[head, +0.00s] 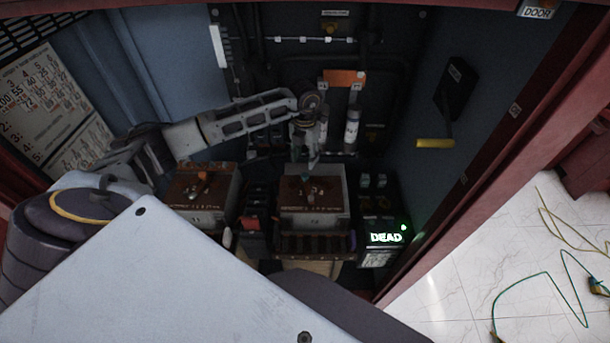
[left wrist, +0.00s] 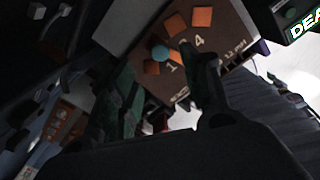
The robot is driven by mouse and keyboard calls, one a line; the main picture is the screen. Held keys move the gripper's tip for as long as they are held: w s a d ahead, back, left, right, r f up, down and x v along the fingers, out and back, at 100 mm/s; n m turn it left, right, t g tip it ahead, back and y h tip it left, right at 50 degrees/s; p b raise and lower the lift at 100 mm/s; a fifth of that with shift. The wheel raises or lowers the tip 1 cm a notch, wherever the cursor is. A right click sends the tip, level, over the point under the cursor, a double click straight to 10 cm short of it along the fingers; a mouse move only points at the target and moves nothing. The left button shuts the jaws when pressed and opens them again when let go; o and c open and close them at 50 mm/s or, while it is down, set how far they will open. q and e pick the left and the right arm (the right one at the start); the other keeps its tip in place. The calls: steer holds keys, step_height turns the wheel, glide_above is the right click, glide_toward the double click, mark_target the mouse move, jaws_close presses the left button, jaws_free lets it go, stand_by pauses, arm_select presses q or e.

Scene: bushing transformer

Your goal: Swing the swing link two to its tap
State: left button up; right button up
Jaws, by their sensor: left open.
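Two cream blocks with brown tops stand side by side in the cabinet. The right brown-topped block (head: 327,192) is below my left gripper (head: 308,158); the left brown-topped block (head: 183,190) is farther left. In the left wrist view, the right block's brown top (left wrist: 207,62) carries several orange contact plates (left wrist: 202,17) and printed numbers, 1 and 4 among them. A teal round knob (left wrist: 160,53) sits among the plates, between the two fingers of my left gripper (left wrist: 157,60) as seen there. The gripper is open. I cannot tell whether a finger touches the knob; the link under it is mostly hidden.
A dark box with a lit "DEAD" sign (head: 386,238) stands right of the right block. A red-marked dark unit (head: 254,222) stands between the blocks. An orange bar (head: 344,77) is on the back wall. A yellow handle (head: 435,143) projects from the right wall.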

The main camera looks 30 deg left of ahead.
mark_target(305, 175)
arm_select(q)
steer(key=shift+f+b, duration=2.25)
steer(key=shift+f, duration=2)
jaws_close()
